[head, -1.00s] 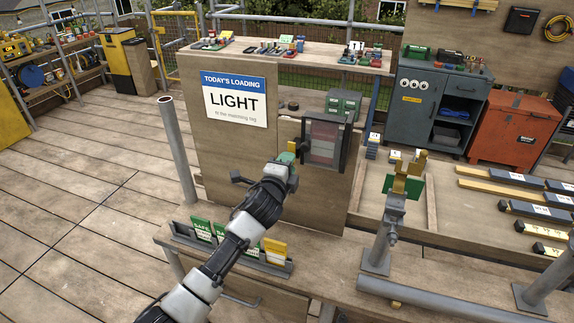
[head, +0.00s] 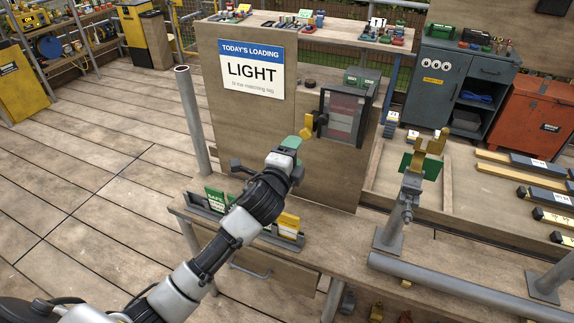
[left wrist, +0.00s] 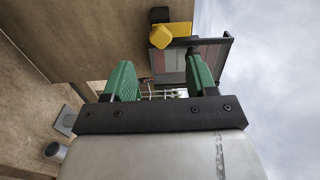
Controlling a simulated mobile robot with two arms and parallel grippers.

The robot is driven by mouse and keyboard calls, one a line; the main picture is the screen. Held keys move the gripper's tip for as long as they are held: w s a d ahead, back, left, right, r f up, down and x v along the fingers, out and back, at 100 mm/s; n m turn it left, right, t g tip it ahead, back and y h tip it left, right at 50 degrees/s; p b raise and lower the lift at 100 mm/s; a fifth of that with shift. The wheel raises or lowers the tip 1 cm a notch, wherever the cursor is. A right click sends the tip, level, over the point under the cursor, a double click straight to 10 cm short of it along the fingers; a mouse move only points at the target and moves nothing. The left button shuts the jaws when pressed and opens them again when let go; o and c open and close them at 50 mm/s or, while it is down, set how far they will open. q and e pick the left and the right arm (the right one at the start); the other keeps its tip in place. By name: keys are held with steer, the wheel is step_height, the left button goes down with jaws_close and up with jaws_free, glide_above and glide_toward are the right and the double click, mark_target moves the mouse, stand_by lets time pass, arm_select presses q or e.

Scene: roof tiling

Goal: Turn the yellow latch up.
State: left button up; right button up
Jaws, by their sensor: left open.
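The yellow latch (head: 305,132) sits at the left edge of a dark-framed, clear-fronted box (head: 342,116) on the wooden panel. Its knob end shows to the left of the frame; I cannot tell its exact angle. In the left wrist view the latch (left wrist: 162,36) is beyond the fingertips, near the top. My left gripper (head: 288,146), with green fingers, is below and left of the latch, apart from it. In the left wrist view the gripper (left wrist: 160,75) is open, with nothing between its fingers. My right gripper is not in view.
A sign reading LIGHT (head: 252,70) is on the panel's left. Below, a rack (head: 205,208) holds green and yellow tags on the bench. A post with a gold and green fixture (head: 425,165) stands to the right. Small items lie on the top shelf.

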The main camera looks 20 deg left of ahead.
arm_select(q)
steer(key=shift+s, duration=1.9)
steer(key=f+n+g, duration=0.1)
steer(key=f, duration=0.6)
steer(key=s+a+f+n+g, duration=0.1)
steer(key=f+g, duration=0.1)
steer(key=f, duration=0.6)
steer(key=s+a+f+n+g+b, duration=0.1)
steer(key=f+n+g, duration=0.1)
steer(key=f, duration=0.5)
steer(key=shift+s+a+f+y, duration=0.1)
steer(key=shift+a+f+y, duration=0.1)
steer(key=shift+f+y, duration=0.1)
steer(key=s+a+f+n+g, duration=0.1)
steer(key=s+f+n+g, duration=0.3)
steer(key=s+f, duration=0.95)
steer(key=s+a+f+n+g, duration=0.1)
steer(key=s+f+n+g, duration=0.25)
steer(key=s+f, duration=0.95)
steer(key=s+f+n+g, duration=0.1)
steer(key=s+f, duration=0.2)
steer(key=s, duration=0.3)
steer(key=s+f+n+g, duration=0.2)
steer(key=s+f, duration=0.2)
steer(key=s, duration=0.3)
steer(key=s+d+f+n+g+b, duration=0.1)
steer(key=s+f, duration=0.3)
steer(key=s, duration=0.3)
steer(key=shift+s, duration=0.2)
steer(key=shift+g, duration=0.25)
